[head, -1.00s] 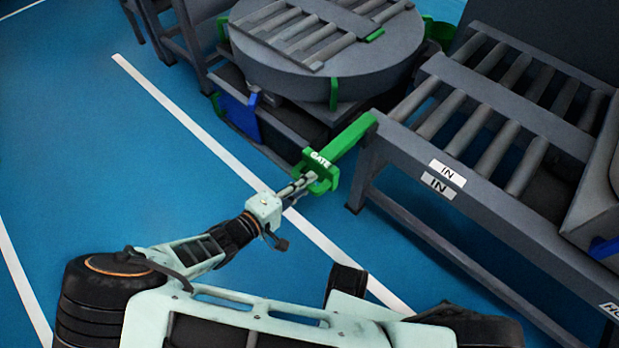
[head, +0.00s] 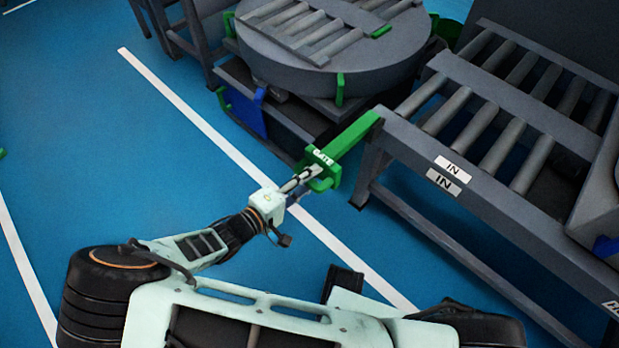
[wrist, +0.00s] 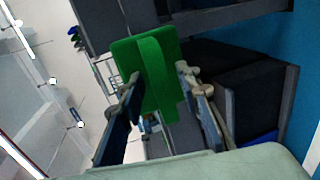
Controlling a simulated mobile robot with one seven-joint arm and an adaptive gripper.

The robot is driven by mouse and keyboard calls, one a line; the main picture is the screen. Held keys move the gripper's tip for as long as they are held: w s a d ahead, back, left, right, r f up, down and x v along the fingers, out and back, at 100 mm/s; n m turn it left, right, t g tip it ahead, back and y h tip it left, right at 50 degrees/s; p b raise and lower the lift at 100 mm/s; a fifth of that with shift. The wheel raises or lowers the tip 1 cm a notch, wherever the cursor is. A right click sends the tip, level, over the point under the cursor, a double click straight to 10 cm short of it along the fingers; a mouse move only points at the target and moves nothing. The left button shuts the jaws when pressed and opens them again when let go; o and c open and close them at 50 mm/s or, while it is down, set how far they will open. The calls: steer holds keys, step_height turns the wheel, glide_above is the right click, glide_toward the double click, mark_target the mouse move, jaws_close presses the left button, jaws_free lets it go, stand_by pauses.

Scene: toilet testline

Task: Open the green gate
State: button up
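The green gate (head: 351,141) is a straight bar. It reaches from the near left corner of the grey roller conveyor to an end plate marked GATE, with a green handle on the plate. My gripper (head: 312,172) is at this handle, low and left of the conveyor corner. In the wrist view, the green handle (wrist: 158,75) stands between my two fingers, and the gripper (wrist: 160,80) looks open around it. A gap shows beside the nearer end of the handle. Contact at the fingertips cannot be made out.
The roller conveyor (head: 408,143) with IN labels stands at right. A round grey turntable (head: 290,72) with rollers is behind the gate, with green brackets and a blue part below. Blue floor (head: 130,160) with white lines is free at left.

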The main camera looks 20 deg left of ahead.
mark_target(319, 163)
step_height(319, 163, up, 4)
steer(key=shift+w+a+r, duration=0.1)
steer(key=shift+r, duration=0.05)
steer(key=o, duration=1.3)
step_height(319, 163, up, 5)
steer(key=shift+w+a+f, duration=0.1)
steer(key=shift+w, duration=0.05)
steer(key=shift+c, duration=0.2)
steer(key=shift+s+r, duration=0.25)
steer(key=shift+r, duration=0.35)
steer(key=c, duration=1.3)
steer(key=shift+o, duration=0.2)
steer(key=shift+f, duration=0.15)
steer(key=shift+d, duration=0.2)
